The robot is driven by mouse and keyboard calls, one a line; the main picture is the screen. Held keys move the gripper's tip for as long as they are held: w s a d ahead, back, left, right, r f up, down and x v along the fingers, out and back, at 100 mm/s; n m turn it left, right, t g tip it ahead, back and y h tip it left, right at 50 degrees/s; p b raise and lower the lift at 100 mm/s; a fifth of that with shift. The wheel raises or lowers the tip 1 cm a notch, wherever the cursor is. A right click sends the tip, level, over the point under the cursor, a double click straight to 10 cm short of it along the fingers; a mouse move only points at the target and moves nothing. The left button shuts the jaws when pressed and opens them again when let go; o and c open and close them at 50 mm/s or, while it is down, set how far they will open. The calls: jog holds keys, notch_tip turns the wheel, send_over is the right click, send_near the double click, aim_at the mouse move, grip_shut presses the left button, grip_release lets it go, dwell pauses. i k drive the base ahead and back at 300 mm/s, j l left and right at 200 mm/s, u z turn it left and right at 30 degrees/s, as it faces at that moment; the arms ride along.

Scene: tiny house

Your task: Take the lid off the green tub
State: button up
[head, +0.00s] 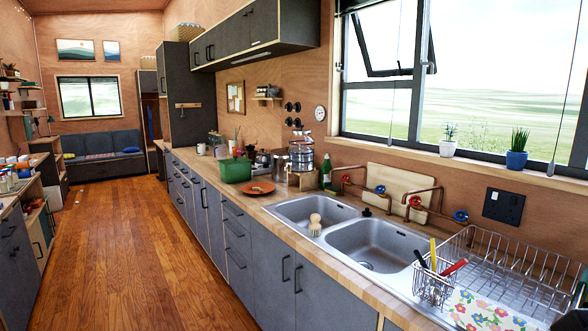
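A green tub (236,171) stands on the wooden counter (172,155), beyond the sink and near the counter's front edge. It is small in the head view, and I cannot tell whether a lid sits on it. A flat orange-red round thing (259,188) lies on the counter just in front and to the right of the tub; I cannot tell if it is a plate or a lid. My gripper is not in view.
Metal pots (301,156) and a green bottle (327,170) stand right of the tub. A double sink (372,246) and a wire dish rack (510,270) fill the near counter. The wooden floor (132,250) left of the cabinets is clear.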

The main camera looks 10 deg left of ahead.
aim_at(235, 159)
jog(key=i+j+u, duration=0.75)
jog(key=i+u, duration=0.2)
jog(key=i, duration=0.25)
jog(key=i+u, duration=0.3)
jog(key=i, duration=2)
jog(key=i+j+z, duration=0.15)
jog(key=i+z, duration=0.2)
jog(key=i, duration=0.2)
jog(key=i+j+z, duration=0.35)
jog(key=i, duration=0.2)
jog(key=i+j+z, duration=0.8)
jog(key=z, duration=0.15)
jog(key=i+j+z, duration=0.15)
jog(key=j+z, duration=0.15)
jog(key=i+j+z, duration=0.1)
jog(key=j+z, duration=0.15)
jog(key=j, duration=0.2)
jog(key=i+j+z, duration=0.1)
jog(key=j+z, duration=0.5)
jog(key=j, duration=0.2)
